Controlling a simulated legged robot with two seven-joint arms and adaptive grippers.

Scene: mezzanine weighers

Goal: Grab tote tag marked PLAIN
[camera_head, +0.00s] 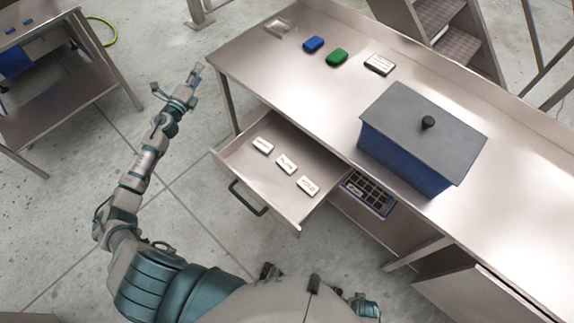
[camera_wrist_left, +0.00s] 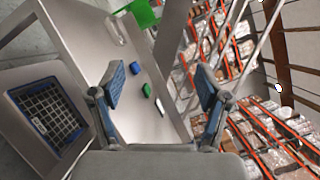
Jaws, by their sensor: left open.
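Three white tags lie in a row in the open drawer (camera_head: 240,163) under the steel bench in the head view. The middle tag (camera_head: 286,163) appears to read PLAIN, though the print is small. The tag to its left (camera_head: 263,145) is too small to read. The tag to its right (camera_head: 308,185) seems to read HOLD. My left gripper (camera_head: 176,80) is open and empty, out over the floor left of the bench and beyond the drawer, apart from the tags. Its spread fingers also show in the left wrist view (camera_wrist_left: 160,84). My right gripper is not seen.
The bench top (camera_head: 260,65) holds a blue item (camera_head: 313,44), a green item (camera_head: 337,57), a white labelled block (camera_head: 379,64) and a blue box with a grey lid (camera_head: 425,115). The drawer handle (camera_head: 248,199) juts out. Another table (camera_head: 60,95) stands at left, with open floor between.

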